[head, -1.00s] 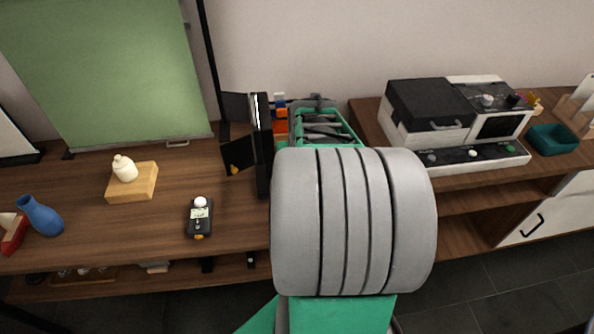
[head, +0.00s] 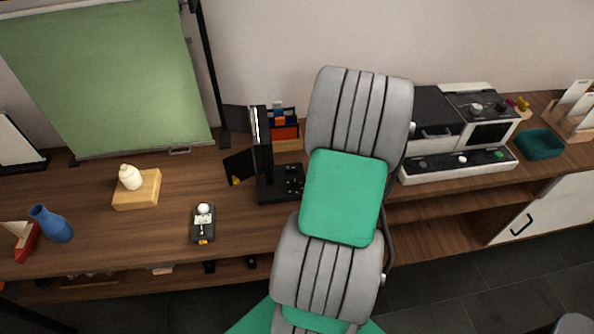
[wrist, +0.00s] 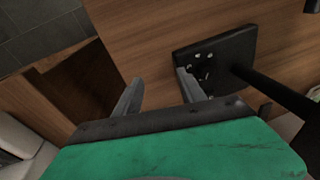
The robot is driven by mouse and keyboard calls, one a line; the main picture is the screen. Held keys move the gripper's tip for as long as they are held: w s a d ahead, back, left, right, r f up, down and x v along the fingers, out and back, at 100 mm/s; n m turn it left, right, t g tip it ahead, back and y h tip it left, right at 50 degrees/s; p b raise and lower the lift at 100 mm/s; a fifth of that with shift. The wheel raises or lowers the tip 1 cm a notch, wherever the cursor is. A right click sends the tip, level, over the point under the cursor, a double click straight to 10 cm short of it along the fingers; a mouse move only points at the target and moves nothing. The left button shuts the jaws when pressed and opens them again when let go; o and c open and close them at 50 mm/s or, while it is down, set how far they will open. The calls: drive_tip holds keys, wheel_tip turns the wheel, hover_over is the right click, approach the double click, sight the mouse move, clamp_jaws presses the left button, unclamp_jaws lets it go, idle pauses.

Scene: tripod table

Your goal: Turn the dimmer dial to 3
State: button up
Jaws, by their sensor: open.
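A black lamp-like stand with a barn-door panel (head: 263,140) rises from a black base (head: 268,193) on the wooden table. The base top carries small pale marks and dark dial-like shapes at its right part. In the wrist view the base (wrist: 235,48) shows a ring of white marks (wrist: 203,60) near its left side. The dial's setting cannot be read. My gripper (wrist: 159,80) is open and empty in the wrist view. Its right finger overlaps the base's near left corner, close to the marks; contact cannot be told. The left finger is over the table. In the head view my arm hides the gripper.
The stand's black post (wrist: 275,92) crosses the wrist view at right. A small dark meter (head: 203,226) lies left of the base. An orange-and-blue box (head: 285,133) stands behind it. A white-and-black machine (head: 455,170) is at right. Table between meter and base is clear.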

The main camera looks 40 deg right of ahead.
sight(295, 182)
drive_tip(key=w+n, duration=0.1)
drive_tip(key=n, duration=0.1)
drive_tip(key=w+r+n+y, duration=0.1)
drive_tip(key=w+n, duration=0.2)
drive_tip(key=shift+d+r+n+t+y, duration=0.15)
drive_tip(key=shift+d+n+t+y, duration=0.15)
drive_tip(key=shift+d+y, duration=0.1)
drive_tip(key=a+r+n, duration=0.1)
drive_tip(key=n, duration=0.3)
drive_tip(key=a+r+n+y, duration=0.1)
drive_tip(key=n, duration=0.4)
drive_tip(key=w+a+r+n, duration=0.1)
drive_tip(key=r+n, duration=0.1)
drive_tip(key=n, duration=0.3)
drive_tip(key=shift+a+y, duration=0.15)
drive_tip(key=shift+y, duration=0.15)
drive_tip(key=shift+g, duration=0.4)
drive_tip(key=x, duration=0.7)
clamp_jaws()
